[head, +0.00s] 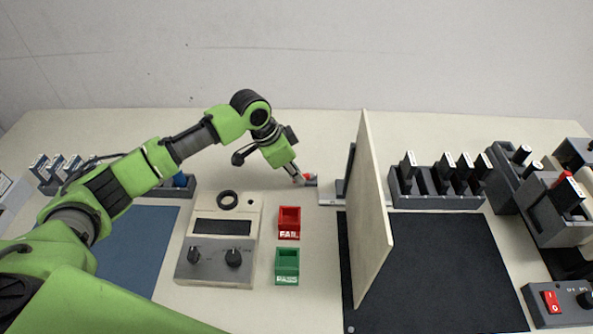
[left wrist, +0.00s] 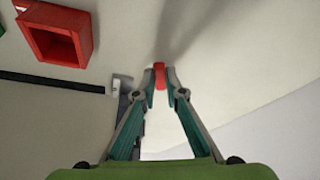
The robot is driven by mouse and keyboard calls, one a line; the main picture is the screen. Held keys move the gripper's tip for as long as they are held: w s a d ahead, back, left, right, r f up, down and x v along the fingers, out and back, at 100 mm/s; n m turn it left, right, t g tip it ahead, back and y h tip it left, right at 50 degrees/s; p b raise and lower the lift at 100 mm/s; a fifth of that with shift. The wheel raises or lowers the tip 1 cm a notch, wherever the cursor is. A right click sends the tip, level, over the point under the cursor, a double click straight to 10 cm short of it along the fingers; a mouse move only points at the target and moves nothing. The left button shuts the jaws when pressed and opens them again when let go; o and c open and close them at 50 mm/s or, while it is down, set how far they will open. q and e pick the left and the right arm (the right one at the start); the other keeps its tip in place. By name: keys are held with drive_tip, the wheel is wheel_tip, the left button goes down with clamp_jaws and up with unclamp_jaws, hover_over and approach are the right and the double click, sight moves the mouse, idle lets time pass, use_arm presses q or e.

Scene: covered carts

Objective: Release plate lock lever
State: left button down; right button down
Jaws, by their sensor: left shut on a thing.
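My left gripper (head: 298,181) reaches down past the red and green bins, at the left side of the upright board. In the left wrist view my left gripper (left wrist: 160,76) has its fingertips closed on a small red piece, the lever's red end (left wrist: 160,77). In the head view the red lever end (head: 309,177) shows at the fingertips, beside a grey part. The grey plate fixture (head: 330,199) is beside it, partly hidden behind the board. It also shows as a grey bar in the left wrist view (left wrist: 121,100). My right gripper is not in view.
An upright cream board (head: 369,205) stands just right of the gripper. A red FAIL bin (head: 289,236) and green PASS bin (head: 287,279) stand in front, by a meter box (head: 218,272). A rack (head: 437,202) with several black-handled items is beyond the board. Bare table lies behind the gripper.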

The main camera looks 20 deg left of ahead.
use_arm(q)
drive_tip(key=shift+w+r+m, duration=0.1)
drive_tip(key=shift+w+m, duration=0.05)
drive_tip(key=shift+m, duration=0.25)
drive_tip(key=c, duration=2.1)
unclamp_jaws()
drive_tip(key=shift+a, duration=0.1)
drive_tip(key=v, duration=1.2)
drive_tip(key=shift+w, duration=0.1)
